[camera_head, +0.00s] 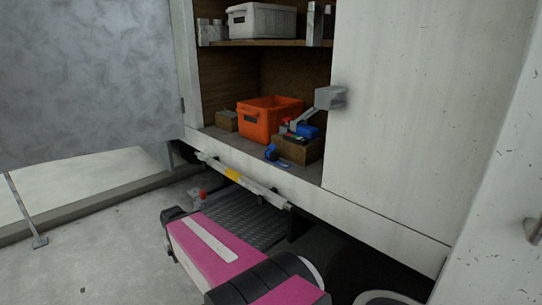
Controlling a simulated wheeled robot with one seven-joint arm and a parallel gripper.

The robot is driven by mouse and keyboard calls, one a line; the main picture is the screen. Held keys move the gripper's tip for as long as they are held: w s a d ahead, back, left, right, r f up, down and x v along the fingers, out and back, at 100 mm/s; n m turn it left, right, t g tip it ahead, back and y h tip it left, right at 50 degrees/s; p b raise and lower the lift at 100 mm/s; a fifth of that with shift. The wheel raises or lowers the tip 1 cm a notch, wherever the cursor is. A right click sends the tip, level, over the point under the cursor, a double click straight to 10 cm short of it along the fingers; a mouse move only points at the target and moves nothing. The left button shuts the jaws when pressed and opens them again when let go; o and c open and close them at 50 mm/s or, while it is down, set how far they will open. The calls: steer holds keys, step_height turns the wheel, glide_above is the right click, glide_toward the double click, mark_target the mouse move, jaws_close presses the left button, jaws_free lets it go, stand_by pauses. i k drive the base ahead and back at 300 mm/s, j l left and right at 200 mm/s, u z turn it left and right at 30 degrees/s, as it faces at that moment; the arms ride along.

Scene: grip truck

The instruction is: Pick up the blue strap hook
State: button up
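A small blue item (271,152), which looks like the blue strap hook, lies on the floor of the truck's open compartment near its front edge. It is in front of the orange crate (258,124) and left of a brown box. It is too small to make out its shape well. Another blue item (307,131) lies on top of the brown box (298,150), with small red and dark things beside it. My pink and black arm shows low in the picture, below and apart from the compartment. I cannot make out my gripper.
An upper shelf (270,43) holds a grey bin (262,20). A grey door (85,80) stands open at left, and a white panel (420,110) closes the right side. A grey bracket (331,98) juts out by the opening. A ledge with a bar (245,182) runs below.

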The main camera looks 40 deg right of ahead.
mark_target(271, 155)
steer(key=i+l+z, duration=0.15)
steer(key=i+z, duration=0.15)
steer(key=i, duration=0.4)
steer(key=k+j+z, duration=0.1)
steer(key=z, duration=0.25)
steer(key=j, duration=0.1)
